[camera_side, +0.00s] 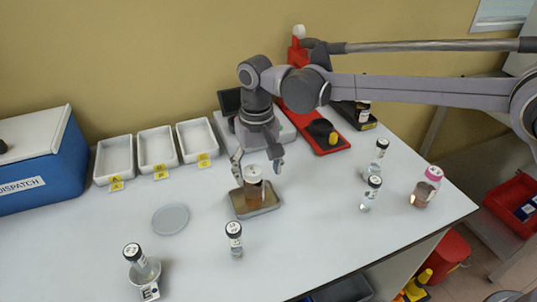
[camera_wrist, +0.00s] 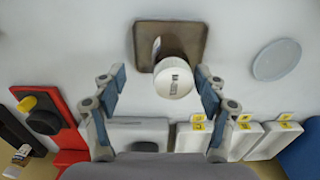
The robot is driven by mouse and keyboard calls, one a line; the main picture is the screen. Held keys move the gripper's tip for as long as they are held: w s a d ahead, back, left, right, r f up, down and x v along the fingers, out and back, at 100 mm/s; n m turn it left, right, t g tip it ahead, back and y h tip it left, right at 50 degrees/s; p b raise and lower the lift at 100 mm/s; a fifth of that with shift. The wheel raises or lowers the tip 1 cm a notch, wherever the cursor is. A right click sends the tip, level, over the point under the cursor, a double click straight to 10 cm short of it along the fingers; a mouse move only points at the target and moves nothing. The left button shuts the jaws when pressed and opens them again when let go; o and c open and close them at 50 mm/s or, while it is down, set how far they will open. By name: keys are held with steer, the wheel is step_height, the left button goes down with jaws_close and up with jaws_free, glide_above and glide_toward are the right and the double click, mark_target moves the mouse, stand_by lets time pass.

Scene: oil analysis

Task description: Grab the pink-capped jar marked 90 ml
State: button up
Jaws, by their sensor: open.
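The pink-capped jar (camera_side: 426,188) stands upright near the table's right edge in the side view, with reddish-brown contents. Its marking is too small to read. It is not visible in the wrist view. My gripper (camera_side: 257,174) is open, far to the left of it. A white-capped jar (camera_side: 253,186) with brown contents stands on a brown tray (camera_side: 268,208) below my gripper. In the wrist view, the white cap (camera_wrist: 173,79) shows between the two fingers of my gripper (camera_wrist: 160,75), with gaps on both sides.
Black-capped jars (camera_side: 371,192) (camera_side: 379,157) stand left of the pink-capped jar. Another (camera_side: 234,240) stands at front, and one (camera_side: 136,262) sits on a small dish. White bins (camera_side: 114,160), a blue box (camera_side: 40,165) and red equipment (camera_side: 330,150) line the back. A grey disc (camera_side: 170,219) lies left.

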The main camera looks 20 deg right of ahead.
step_height(320, 180, up, 9)
steer(key=shift+f, duration=0.2)
steer(key=s+d+r+m+t, duration=0.1)
steer(key=s+d+r+m, duration=0.1)
steer(key=d, duration=0.5)
steer(key=s+d+r+m, duration=0.1)
steer(key=d+r+m, duration=0.1)
steer(key=d, duration=0.6)
steer(key=m+t+h, duration=0.2)
steer(key=m+h, duration=0.2)
steer(key=m, duration=0.2)
glide_above(437, 175)
steer(key=s, duration=0.1)
step_height(437, 175, down, 4)
steer(key=f, duration=0.1)
steer(key=a+f, duration=0.1)
steer(key=f, duration=0.1)
steer(key=shift+w+f, duration=0.1)
steer(key=shift+f, duration=0.1)
steer(key=shift+f+y, duration=0.3)
steer(key=shift+f, duration=0.55)
steer(key=shift+x, duration=5.3)
steer(key=shift+a, duration=0.2)
